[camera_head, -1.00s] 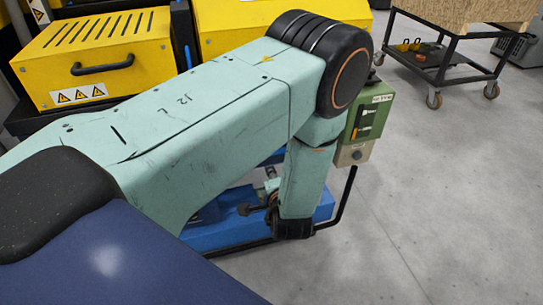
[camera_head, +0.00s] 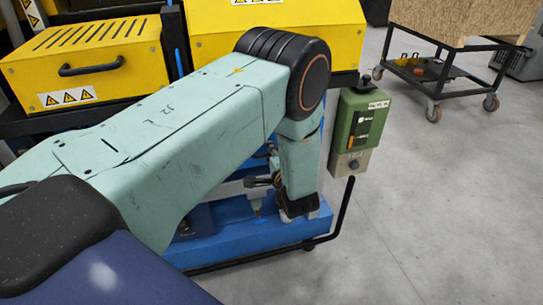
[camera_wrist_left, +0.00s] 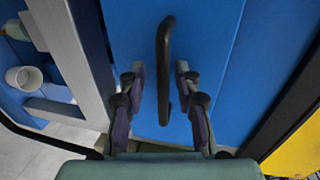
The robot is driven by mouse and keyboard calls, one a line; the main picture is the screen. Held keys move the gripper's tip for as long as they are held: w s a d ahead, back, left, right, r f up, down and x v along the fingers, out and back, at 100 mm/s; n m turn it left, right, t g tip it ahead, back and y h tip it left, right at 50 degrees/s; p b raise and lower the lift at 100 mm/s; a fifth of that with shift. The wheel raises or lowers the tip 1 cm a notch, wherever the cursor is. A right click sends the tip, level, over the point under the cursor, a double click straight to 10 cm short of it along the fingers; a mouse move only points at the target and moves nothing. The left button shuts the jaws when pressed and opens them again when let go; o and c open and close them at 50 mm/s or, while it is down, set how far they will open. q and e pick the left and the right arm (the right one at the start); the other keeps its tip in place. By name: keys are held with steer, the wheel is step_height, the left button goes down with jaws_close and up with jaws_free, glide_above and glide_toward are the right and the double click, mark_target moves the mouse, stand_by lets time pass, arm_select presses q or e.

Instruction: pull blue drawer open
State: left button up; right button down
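The blue drawer front (camera_wrist_left: 215,50) fills most of the left wrist view. Its black bar handle (camera_wrist_left: 165,70) runs nearly upright there. My left gripper (camera_wrist_left: 160,72) is open, with one finger on each side of the handle and a visible gap to both. In the head view my left gripper (camera_head: 262,182) is small and partly hidden beside my wrist, low by the blue base. The drawer front and handle are hidden behind my arm there. My right gripper is in neither view.
A green control box (camera_head: 358,125) stands just right of my left forearm, above a black rail (camera_head: 345,205). Yellow machine housings (camera_head: 280,30) are behind. A wheeled cart (camera_head: 445,65) is at the back right. The grey floor on the right is clear. A white cup (camera_wrist_left: 24,78) shows in the wrist view.

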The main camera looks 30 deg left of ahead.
arm_select(q)
steer(key=shift+d+r, duration=0.2)
steer(key=shift+r, duration=0.1)
steer(key=shift+w+a+f, duration=0.1)
steer(key=shift+a+f, duration=0.1)
steer(key=c, duration=0.4)
steer(key=shift+d+r, duration=0.1)
steer(key=shift+d, duration=0.05)
jaws_close()
